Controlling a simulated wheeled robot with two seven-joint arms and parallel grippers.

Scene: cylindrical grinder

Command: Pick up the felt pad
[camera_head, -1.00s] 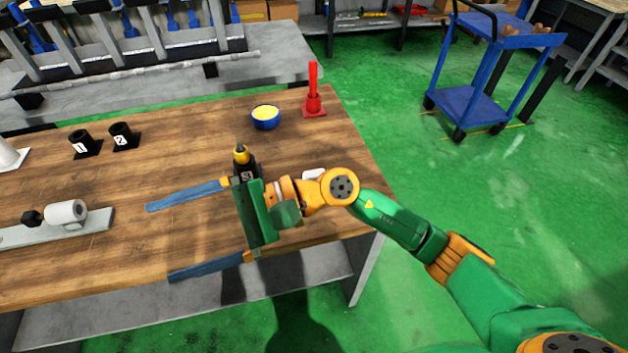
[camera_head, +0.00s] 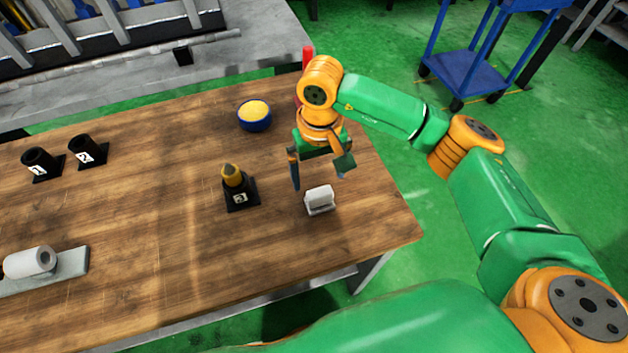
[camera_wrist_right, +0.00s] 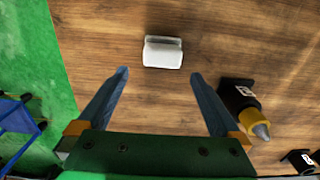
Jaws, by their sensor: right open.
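The felt pad appears to be the small white block (camera_head: 319,201) on the wooden table, right of the black holder marked 3. It also shows in the right wrist view (camera_wrist_right: 162,53), just beyond the fingertips and roughly centred between them. My right gripper (camera_head: 318,177) is open and empty, with its blue fingers pointing down close to the white block. In the right wrist view the fingers (camera_wrist_right: 160,75) are spread wide and apart from the block. My left gripper is not in view.
A blue bowl (camera_head: 255,115) with yellow contents and a partly hidden red object (camera_head: 307,58) are behind. Holders 1 (camera_head: 42,163) and 2 (camera_head: 88,151) stand left. The table's right edge is near.

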